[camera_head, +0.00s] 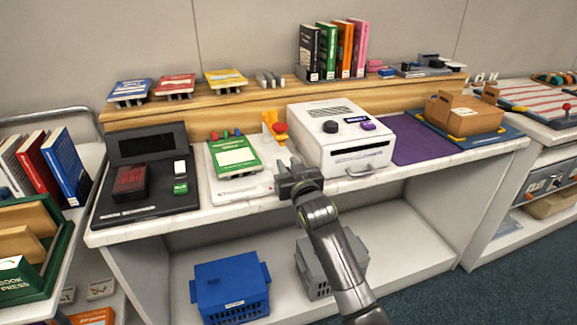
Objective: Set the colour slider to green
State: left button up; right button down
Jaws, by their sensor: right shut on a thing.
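My right gripper (291,174) is low at the panel's right end, in front of the red knob. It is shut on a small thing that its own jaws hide. My left gripper is not in view.
A white machine (340,140) with a black knob and purple button stands close to the right of my gripper. A black device (147,172) is at the left. Books and coloured stands line the wooden ledge behind. A blue basket (230,285) is on the shelf below.

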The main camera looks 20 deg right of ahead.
jog(key=shift+a, duration=0.25)
jog(key=shift+a+p, duration=0.4)
jog(key=shift+a, duration=0.9)
jog(key=c, duration=1.2)
grip_release()
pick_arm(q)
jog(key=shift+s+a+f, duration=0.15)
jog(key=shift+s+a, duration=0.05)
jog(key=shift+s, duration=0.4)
pick_arm(e)
jog(key=shift+d, duration=0.1)
